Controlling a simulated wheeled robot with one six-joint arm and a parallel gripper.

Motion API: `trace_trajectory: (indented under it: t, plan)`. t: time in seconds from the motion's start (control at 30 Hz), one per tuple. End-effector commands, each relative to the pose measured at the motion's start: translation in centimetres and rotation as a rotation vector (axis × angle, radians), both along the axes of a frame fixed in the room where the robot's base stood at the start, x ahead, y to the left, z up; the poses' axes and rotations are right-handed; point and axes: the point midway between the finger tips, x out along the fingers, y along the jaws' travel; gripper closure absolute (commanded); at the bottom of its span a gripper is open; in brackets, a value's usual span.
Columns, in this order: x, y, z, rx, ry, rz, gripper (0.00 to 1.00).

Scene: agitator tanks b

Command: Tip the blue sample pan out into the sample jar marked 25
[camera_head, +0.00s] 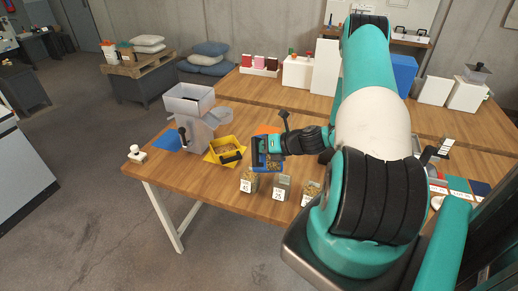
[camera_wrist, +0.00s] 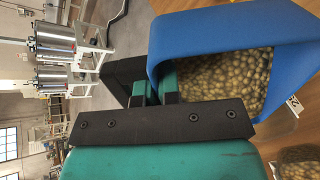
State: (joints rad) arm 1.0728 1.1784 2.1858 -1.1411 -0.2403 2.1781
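The blue sample pan (camera_head: 256,158) is held in my gripper (camera_head: 282,146) above the table, behind the row of jars. It looks tilted, with brown grain inside. Three labelled sample jars with grain stand in front: a left jar (camera_head: 249,182), a middle jar (camera_head: 282,186) and a right jar (camera_head: 310,191), partly hidden by my arm. The middle label seems to read 25, but is small. A grain jar (camera_wrist: 298,168) shows at the wrist view's lower corner.
A yellow pan (camera_head: 226,148) with grain sits left of the blue pan. A grey hopper device (camera_head: 192,112) stands further left, beside a blue mat (camera_head: 167,140). The table's front edge is close to the jars.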

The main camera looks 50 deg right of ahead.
Motion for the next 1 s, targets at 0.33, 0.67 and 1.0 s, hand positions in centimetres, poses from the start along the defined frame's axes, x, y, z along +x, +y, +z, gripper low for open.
trace_trajectory:
  t: [0.33, 0.67, 1.0]
  plan:
    - [-0.8, -0.3, -0.1, 0.028, -0.076, -0.003, 1.00]
    - [-0.9, -0.3, 0.2, 0.029, -0.087, 0.000, 1.00]
    - [-1.5, -0.5, 0.0, 0.049, -0.134, -0.001, 1.00]
